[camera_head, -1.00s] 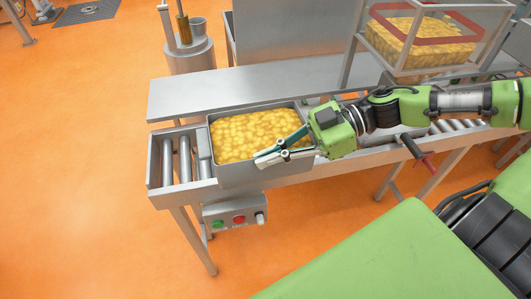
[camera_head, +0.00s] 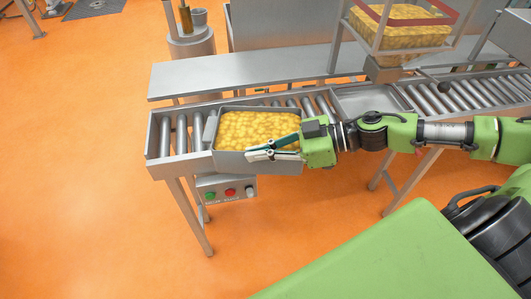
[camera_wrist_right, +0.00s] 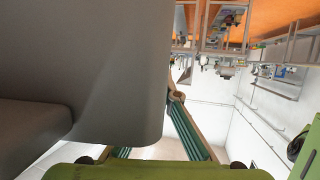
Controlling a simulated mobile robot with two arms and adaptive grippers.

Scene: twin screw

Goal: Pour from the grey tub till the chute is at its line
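The grey tub (camera_head: 228,163), full of yellow pieces (camera_head: 255,130), is at the left part of the roller conveyor and looks about level. My right gripper (camera_head: 248,155) is at its near right side, fingers close together around the near wall; that wall fills the left of the wrist view (camera_wrist_right: 90,60) and hides one finger. The other finger's tip touches it. The chute (camera_head: 378,42) is a clear-sided hopper at the upper right. Yellow pieces in it lie below a red band (camera_head: 392,18), its line. My left gripper is out of view.
Bare rollers (camera_head: 167,135) lie left of the tub, and more (camera_head: 465,97) run to the right. A flat metal shelf (camera_head: 250,80) runs behind. A button box (camera_head: 228,189) hangs below the front rail.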

